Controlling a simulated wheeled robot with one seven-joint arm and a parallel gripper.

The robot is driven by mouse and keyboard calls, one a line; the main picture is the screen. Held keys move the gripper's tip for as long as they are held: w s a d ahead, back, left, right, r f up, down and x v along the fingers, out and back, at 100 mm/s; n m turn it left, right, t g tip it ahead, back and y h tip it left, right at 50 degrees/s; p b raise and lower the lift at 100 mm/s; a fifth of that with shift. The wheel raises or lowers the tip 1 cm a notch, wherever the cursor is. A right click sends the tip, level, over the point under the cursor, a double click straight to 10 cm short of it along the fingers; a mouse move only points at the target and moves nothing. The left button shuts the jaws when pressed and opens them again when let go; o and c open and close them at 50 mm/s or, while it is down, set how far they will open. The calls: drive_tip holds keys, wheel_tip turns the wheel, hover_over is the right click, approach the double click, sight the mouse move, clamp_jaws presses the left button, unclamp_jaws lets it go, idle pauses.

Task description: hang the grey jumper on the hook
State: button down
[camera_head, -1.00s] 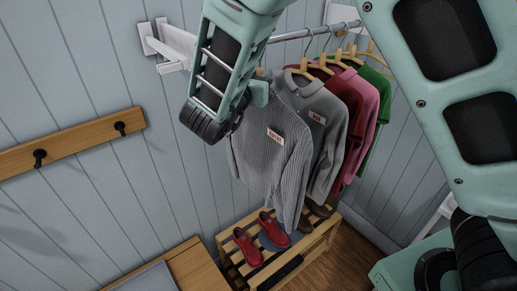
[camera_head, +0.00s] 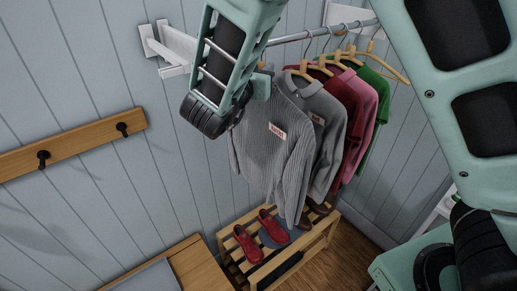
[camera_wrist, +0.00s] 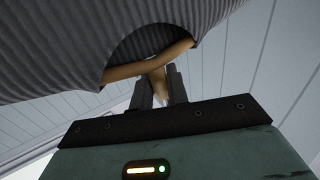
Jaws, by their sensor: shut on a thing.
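The grey jumper (camera_head: 272,140) is ribbed, with a white and red tag, and hangs at the near left end of the row of clothes. In the wrist view the jumper (camera_wrist: 90,45) hangs on a wooden hanger (camera_wrist: 158,75). My gripper (camera_head: 262,87) is at the jumper's neck, its fingers shut on the hanger's middle in the wrist view. Whether the hanger's own hook touches the rail is hidden. Two black hooks, a near one (camera_head: 43,159) and a far one (camera_head: 122,129), stick out of a wooden board on the left wall. Both are empty.
A metal rail (camera_head: 300,35) on white brackets holds several garments, including a plain grey shirt (camera_head: 322,120) beside the jumper and a green one (camera_head: 378,95). Red shoes (camera_head: 247,244) stand on a slatted rack below. Space before the board looks clear.

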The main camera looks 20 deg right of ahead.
sight(281, 89)
drive_tip(key=shift+r, duration=0.25)
drive_tip(key=shift+s, duration=0.15)
drive_tip(key=shift+s+d, duration=0.35)
drive_tip(key=shift+s, duration=0.7)
drive_tip(key=shift+s+d, duration=0.35)
drive_tip(key=shift+s, duration=0.75)
drive_tip(key=shift+s+d, duration=0.35)
drive_tip(key=shift+s, duration=0.7)
drive_tip(key=shift+f, duration=0.1)
